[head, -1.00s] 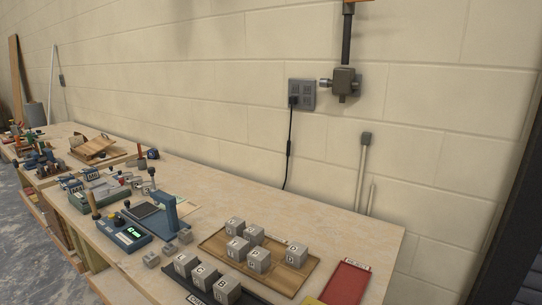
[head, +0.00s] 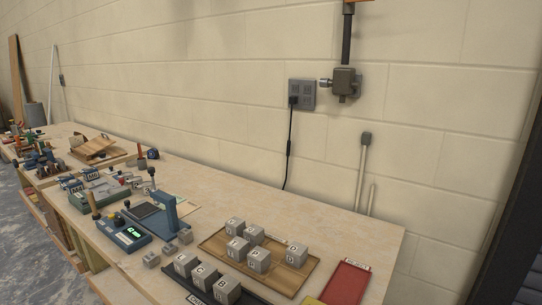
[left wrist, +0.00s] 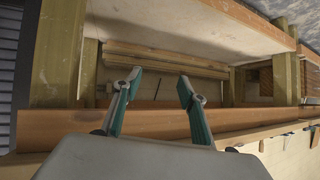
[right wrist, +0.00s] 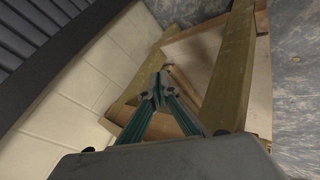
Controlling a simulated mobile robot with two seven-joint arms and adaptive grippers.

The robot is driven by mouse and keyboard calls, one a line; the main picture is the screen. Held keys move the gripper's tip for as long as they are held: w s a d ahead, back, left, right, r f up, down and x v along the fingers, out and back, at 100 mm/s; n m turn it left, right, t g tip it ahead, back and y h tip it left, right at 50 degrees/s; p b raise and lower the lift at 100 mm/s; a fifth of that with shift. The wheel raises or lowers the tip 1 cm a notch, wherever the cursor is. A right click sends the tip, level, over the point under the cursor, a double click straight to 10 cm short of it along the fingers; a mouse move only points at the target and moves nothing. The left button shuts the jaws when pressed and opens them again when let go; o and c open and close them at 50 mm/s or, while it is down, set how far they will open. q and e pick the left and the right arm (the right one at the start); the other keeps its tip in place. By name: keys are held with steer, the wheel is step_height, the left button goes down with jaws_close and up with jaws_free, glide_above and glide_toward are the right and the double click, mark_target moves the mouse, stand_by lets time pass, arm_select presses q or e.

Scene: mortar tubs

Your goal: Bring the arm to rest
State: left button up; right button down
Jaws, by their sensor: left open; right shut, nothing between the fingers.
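My left gripper (left wrist: 158,88) shows in the left wrist view with its two fingers spread apart and nothing between them. It is in front of the wooden bench frame (left wrist: 60,50), facing its shelf area. My right gripper (right wrist: 157,92) shows in the right wrist view with its fingertips together and nothing held. It is near a wooden post (right wrist: 232,75) of the bench. Neither gripper nor arm shows in the head view.
The workbench (head: 345,222) runs along the block wall. On it are a wooden tray (head: 290,278) with several lettered grey cubes, a dark tray (head: 250,297) with more cubes, a red mat (head: 345,283), and a blue device with a green display (head: 122,232). The floor (head: 40,245) is at left.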

arm_select(q)
steer(key=shift+s+d+f+g, duration=0.2)
steer(key=shift+s+f+g, duration=0.1)
steer(key=shift+s+f, duration=0.5)
arm_select(e)
steer(key=a+f+m+t+y, duration=0.2)
steer(key=a+f+y, duration=0.3)
steer(key=a+f, duration=0.4)
steer(key=shift+s+a+m+t, duration=0.2)
steer(key=shift+a+m+t, duration=0.1)
steer(key=shift+a, duration=0.85)
arm_select(q)
steer(key=shift+w+r, duration=0.25)
steer(key=shift+s+f, duration=0.1)
steer(key=shift+f, duration=0.05)
